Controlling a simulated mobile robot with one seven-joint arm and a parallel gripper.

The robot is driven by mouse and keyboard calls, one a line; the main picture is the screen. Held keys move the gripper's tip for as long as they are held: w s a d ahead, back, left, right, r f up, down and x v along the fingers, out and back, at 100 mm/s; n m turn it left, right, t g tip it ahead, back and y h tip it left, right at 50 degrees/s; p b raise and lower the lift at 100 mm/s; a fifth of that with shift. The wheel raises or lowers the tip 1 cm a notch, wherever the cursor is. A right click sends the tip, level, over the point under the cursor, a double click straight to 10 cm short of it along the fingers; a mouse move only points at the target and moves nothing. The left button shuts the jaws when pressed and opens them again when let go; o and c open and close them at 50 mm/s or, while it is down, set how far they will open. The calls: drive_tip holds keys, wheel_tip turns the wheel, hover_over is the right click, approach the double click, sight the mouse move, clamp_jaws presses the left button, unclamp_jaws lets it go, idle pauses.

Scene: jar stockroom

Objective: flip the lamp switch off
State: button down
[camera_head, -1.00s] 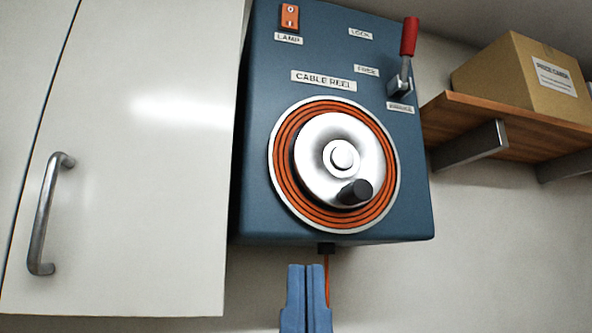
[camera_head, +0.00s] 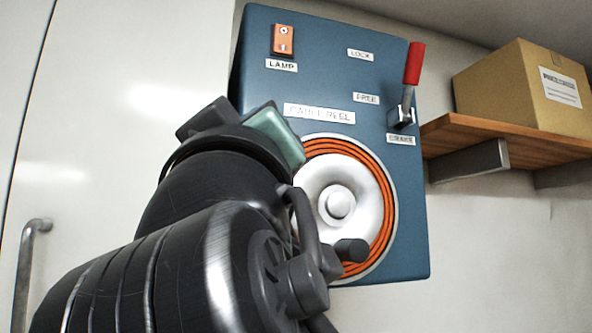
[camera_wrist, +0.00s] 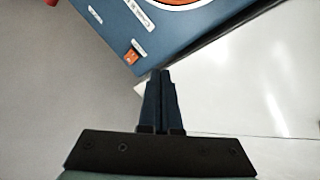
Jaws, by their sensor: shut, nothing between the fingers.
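The lamp switch is an orange rocker (camera_head: 283,40) at the top left of the blue cable reel box (camera_head: 300,75), above its LAMP label (camera_head: 281,65). In the wrist view the orange switch (camera_wrist: 131,56) sits at the box's edge, just beyond and left of my fingertips. My gripper (camera_wrist: 160,73) is shut and empty, with its two dark blue fingers side by side. A gap to the switch seems to show, though its depth is hard to judge. In the head view my arm hides the fingers. I cannot tell which way the rocker is tipped.
A red-handled lever (camera_head: 413,63) stands on the box's right side. The reel's crank knob (camera_head: 352,250) is below. A white cabinet door (camera_head: 110,120) is to the left. A shelf (camera_head: 470,132) with a cardboard box (camera_head: 520,90) is to the right.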

sight(283, 40)
drive_tip(key=d+r+g+h+p, duration=0.1)
drive_tip(key=r+h+p, duration=0.3)
drive_tip(key=r, duration=0.5)
drive_tip(key=d+r+g+h+p, duration=0.2)
drive_tip(key=d+r+h+p, duration=0.2)
drive_tip(key=r+h, duration=0.4)
wheel_tip(283, 40, up, 2)
drive_tip(key=shift+w+d+r, duration=0.1)
drive_tip(key=shift+w+d, duration=0.15)
drive_tip(key=shift+w, duration=0.1)
drive_tip(key=shift+w+a+r+p, duration=0.2)
drive_tip(key=shift+w+a+p, duration=0.25)
drive_tip(key=shift+w+p, duration=0.75)
drive_tip(key=shift+w+a+r+p, duration=0.25)
drive_tip(key=shift+w+a+p, duration=0.4)
drive_tip(key=shift+w, duration=0.95)
drive_tip(key=shift+w+a+r+p, duration=0.2)
drive_tip(key=shift+w+a+p, duration=0.1)
drive_tip(key=shift+w+p, duration=0.95)
drive_tip(key=shift+w, duration=0.2)
drive_tip(key=shift+w+a, duration=0.15)
drive_tip(key=shift+w, duration=0.15)
